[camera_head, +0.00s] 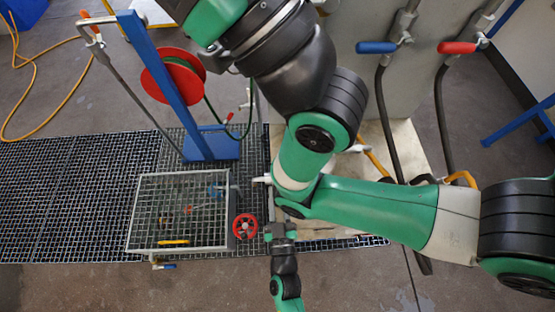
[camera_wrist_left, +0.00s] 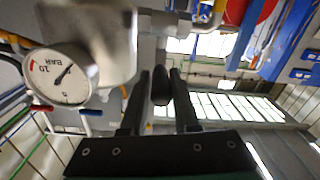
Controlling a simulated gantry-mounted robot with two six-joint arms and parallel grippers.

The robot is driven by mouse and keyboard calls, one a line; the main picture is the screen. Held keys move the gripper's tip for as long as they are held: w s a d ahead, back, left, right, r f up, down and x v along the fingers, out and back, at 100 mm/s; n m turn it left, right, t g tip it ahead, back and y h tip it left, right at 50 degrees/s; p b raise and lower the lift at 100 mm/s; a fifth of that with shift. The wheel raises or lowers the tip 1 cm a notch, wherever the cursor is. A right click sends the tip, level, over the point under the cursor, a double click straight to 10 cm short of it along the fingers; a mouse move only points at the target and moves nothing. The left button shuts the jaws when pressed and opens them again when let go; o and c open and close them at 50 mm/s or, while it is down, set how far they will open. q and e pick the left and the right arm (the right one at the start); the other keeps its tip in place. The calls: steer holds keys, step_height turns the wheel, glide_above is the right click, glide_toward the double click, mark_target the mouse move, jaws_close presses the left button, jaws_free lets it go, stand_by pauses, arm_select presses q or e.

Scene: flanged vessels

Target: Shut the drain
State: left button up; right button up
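A blue-handled valve (camera_head: 165,266) sits low at the front edge of a mesh-covered tray (camera_head: 135,215). I cannot tell whether it is the drain or whether it is shut. A red handwheel (camera_head: 245,226) stands at the tray's right side. In the left wrist view my left gripper (camera_wrist_left: 157,78) has its two dark fingers apart. A dark rounded piece (camera_wrist_left: 161,86) shows between them, and I cannot tell whether it is touched. A small dark gripper-like part of mine shows right of the handwheel; its fingers and its side are unclear. My arms hide the middle.
A blue post (camera_head: 157,80) with a red hose reel (camera_head: 173,78) stands behind the tray. Blue (camera_head: 376,47) and red (camera_head: 457,47) lever handles are at the upper right. A pressure gauge (camera_wrist_left: 57,75) is close by my left gripper. Grating left of the tray is clear.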

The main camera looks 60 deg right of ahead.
arm_select(q)
steer(key=o, duration=0.4)
steer(key=shift+c, duration=0.2)
steer(key=p+v, duration=0.3)
steer(key=v, duration=0.8)
steer(key=shift+a+p, duration=0.3)
steer(key=shift+s, duration=0.15)
